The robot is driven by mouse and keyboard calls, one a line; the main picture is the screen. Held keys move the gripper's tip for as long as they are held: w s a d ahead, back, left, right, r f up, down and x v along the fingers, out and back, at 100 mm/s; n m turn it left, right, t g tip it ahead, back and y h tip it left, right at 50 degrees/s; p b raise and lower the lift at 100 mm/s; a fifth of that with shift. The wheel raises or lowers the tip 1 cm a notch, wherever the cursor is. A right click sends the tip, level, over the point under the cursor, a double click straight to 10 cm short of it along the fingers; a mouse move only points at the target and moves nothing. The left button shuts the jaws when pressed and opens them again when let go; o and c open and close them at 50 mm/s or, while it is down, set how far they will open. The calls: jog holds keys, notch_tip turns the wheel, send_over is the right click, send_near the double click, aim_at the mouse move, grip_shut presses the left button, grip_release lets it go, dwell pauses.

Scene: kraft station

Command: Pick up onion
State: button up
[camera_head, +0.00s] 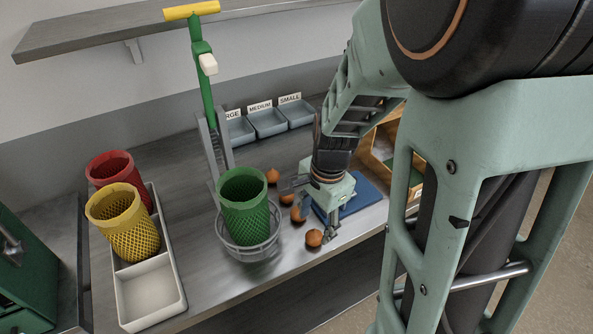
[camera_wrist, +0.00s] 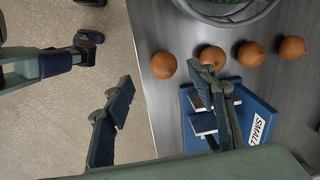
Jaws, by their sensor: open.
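Several round brown-orange onions lie in a row on the grey worktop. The one nearest the front edge (camera_head: 314,238) also shows in the wrist view (camera_wrist: 164,65). Another onion (camera_wrist: 212,57) is just past my right fingertip in the wrist view, with more onions (camera_wrist: 251,54) (camera_wrist: 292,48) farther right. My gripper (camera_wrist: 164,76) is open and empty, its fingers spread on either side of the front-edge onion's line in the wrist view. In the head view my gripper (camera_head: 312,212) points down beside the row, close to the worktop. Whether a finger touches an onion cannot be told.
A green mesh basket (camera_head: 245,205) stands in a wire ring left of the onions. A blue board (camera_head: 362,197) with a SMALL label (camera_wrist: 262,128) lies beside my gripper. Red (camera_head: 110,168) and yellow baskets (camera_head: 124,222) stand in a white tray (camera_head: 150,293). Grey bins (camera_head: 268,122) line the back.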

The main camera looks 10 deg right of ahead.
aim_at(313, 233)
jog(key=shift+w+f+b, duration=0.15)
jog(key=shift+w+f, duration=0.05)
jog(key=shift+f, duration=1.05)
jog(key=shift+w+f+b, duration=0.1)
jog(key=shift+w+f, duration=0.1)
jog(key=shift+f, duration=1)
jog(key=shift+w+f+b, duration=0.15)
jog(key=shift+w+f, duration=0.05)
jog(key=shift+f, duration=1.05)
jog(key=shift+c, duration=0.2)
jog(key=c, duration=1.2)
jog(key=shift+o, duration=0.2)
jog(key=shift+r, duration=0.1)
jog(key=shift+r+p, duration=0.7)
jog(key=shift+p, duration=0.05)
jog(key=s+d+r+p, duration=0.5)
jog(key=s+d+r, duration=0.4)
jog(key=s+r, duration=0.1)
jog(key=shift+s+r, duration=0.3)
jog(key=shift+r, duration=0.45)
